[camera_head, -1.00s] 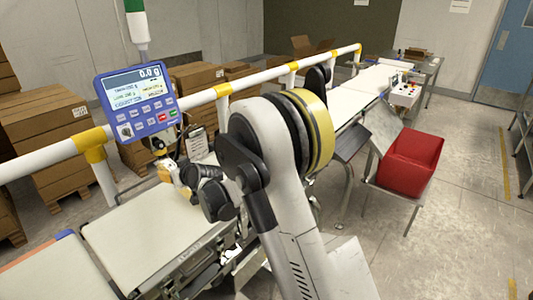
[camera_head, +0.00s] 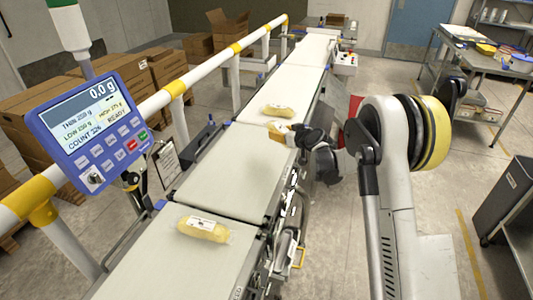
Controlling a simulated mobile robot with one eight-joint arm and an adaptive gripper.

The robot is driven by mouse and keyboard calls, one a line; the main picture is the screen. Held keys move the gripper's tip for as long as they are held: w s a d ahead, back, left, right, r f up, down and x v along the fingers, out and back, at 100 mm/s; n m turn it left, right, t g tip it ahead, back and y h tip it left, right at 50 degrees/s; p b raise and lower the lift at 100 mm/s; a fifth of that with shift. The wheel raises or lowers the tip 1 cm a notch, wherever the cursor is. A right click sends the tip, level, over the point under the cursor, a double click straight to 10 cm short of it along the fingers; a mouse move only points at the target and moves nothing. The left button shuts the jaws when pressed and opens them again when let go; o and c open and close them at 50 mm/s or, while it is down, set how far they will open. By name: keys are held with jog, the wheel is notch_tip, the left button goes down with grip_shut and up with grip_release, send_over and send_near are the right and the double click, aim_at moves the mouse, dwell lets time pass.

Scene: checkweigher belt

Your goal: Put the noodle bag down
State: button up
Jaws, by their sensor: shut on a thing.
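My gripper (camera_head: 297,136) is shut on a noodle bag (camera_head: 279,131), yellow with a white label, at the right edge of the conveyor belt (camera_head: 225,175). My fingers and arm hide part of it. I cannot tell whether the held bag touches the belt or hangs just above it. A second noodle bag (camera_head: 278,110) lies on the belt just beyond the held one. A third noodle bag (camera_head: 203,228), in a clear wrapper with a white label, lies on the near belt section.
A blue checkweigher display (camera_head: 92,120) reading 0.0 g stands at the left. A white and yellow guard rail (camera_head: 150,107) runs along the belt's left side. Cartons (camera_head: 40,100) stand behind it. A steel table (camera_head: 480,55) with items is at the back right. The belt's middle section is bare.

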jog(key=shift+d+f, duration=0.1)
jog(key=shift+f, duration=0.1)
jog(key=b, duration=0.4)
send_over(254, 162)
jog(key=f, duration=0.6)
jog(key=shift+w+f, duration=0.2)
jog(key=shift+f, duration=0.25)
notch_tip(254, 162, down, 4)
jog(key=shift+r+b, duration=0.1)
jog(key=shift+b, duration=0.65)
jog(key=shift+r, duration=0.1)
jog(key=o, duration=0.9)
jog(key=shift+f, duration=0.25)
jog(key=o, duration=0.4)
jog(key=shift+r, duration=0.1)
